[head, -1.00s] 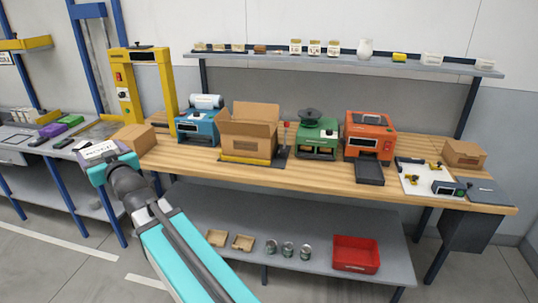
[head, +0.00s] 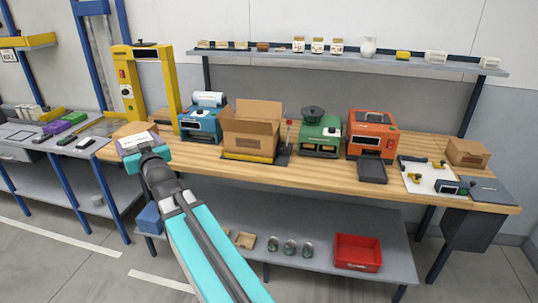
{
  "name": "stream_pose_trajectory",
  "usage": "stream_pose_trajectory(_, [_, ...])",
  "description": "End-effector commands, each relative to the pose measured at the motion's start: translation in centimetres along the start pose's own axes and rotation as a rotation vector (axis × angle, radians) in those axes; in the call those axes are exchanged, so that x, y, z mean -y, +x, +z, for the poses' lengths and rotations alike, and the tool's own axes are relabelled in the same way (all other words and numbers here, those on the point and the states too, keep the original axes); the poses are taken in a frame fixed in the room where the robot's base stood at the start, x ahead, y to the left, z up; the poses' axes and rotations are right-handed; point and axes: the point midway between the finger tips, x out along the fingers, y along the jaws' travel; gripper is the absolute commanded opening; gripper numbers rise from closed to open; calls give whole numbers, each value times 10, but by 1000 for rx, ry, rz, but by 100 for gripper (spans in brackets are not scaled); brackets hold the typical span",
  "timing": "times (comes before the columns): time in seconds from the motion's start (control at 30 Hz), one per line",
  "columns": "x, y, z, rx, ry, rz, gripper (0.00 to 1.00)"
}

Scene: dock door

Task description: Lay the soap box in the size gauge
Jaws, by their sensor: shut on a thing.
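My gripper (head: 145,155) is at the left end of the wooden bench, shut on a small pale box (head: 138,141) with dark print on top and a purple edge. This seems to be the soap box; the fingers hide part of it. It appears to be in front of a brown carton (head: 130,129); I cannot tell whether it touches the bench. A white plate (head: 422,182) with yellow blocks and a small dark display unit lies at the bench's right end. It may be the size gauge, but I cannot tell for sure.
A yellow arch (head: 171,85), blue machine (head: 199,123), open carton (head: 250,133), green machine (head: 319,138) and orange machine (head: 371,137) line the wooden bench (head: 290,172). Its front strip is mostly clear. A red bin (head: 357,252) sits on the lower shelf. A side table (head: 60,152) stands left.

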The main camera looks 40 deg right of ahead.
Motion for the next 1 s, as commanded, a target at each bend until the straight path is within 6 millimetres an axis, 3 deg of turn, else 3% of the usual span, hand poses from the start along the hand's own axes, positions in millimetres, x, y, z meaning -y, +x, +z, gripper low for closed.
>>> stream_pose_trajectory(0.1, [-48,0,8,-6,-2,62,41])
stream_pose_trajectory(0.47, [-178,-14,34,-14,-6,228,41])
stream_pose_trajectory(0.8, [-297,-49,59,-14,-11,385,41])
stream_pose_trajectory(1.0, [-358,-75,73,-22,-16,448,41])
